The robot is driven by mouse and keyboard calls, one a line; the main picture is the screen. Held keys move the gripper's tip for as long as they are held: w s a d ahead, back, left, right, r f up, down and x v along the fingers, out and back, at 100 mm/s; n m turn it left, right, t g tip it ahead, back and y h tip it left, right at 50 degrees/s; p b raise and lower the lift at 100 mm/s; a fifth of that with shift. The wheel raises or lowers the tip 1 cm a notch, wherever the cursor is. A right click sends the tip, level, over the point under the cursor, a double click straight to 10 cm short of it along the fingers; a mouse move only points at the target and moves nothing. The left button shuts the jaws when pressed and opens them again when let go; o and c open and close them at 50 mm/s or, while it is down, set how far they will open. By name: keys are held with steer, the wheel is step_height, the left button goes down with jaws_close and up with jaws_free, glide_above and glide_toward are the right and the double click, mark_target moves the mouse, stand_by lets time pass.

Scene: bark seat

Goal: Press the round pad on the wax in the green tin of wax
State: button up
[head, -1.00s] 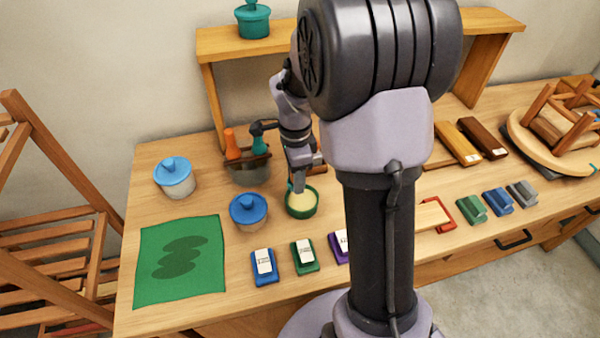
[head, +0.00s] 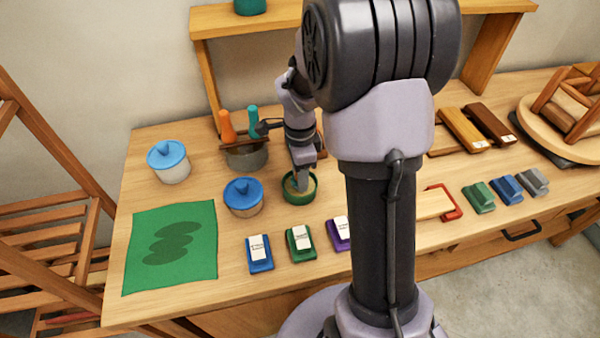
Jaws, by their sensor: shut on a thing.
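The green tin of wax (head: 288,198) stands open on the workbench, just left of my column. My gripper (head: 302,184) points down into the tin's opening, its fingertips inside the rim as seen from here. It is shut on the round pad, which is small and mostly hidden by the fingers. A tan surface shows around the fingertips inside the tin. I cannot tell from this view whether the pad touches the wax.
A blue-lidded tin (head: 243,196) stands close left of the green tin. A pot with orange and teal handles (head: 247,156) is behind. Blue (head: 260,254), green (head: 300,243) and purple labelled blocks sit in front. A green cloth (head: 172,247) lies left.

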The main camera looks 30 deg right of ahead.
steer(key=shift+f+b, duration=0.55)
stand_by(1.4)
step_height(320, 180, up, 7)
steer(key=p, duration=0.5)
steer(key=shift+r, duration=0.1)
stand_by(0.5)
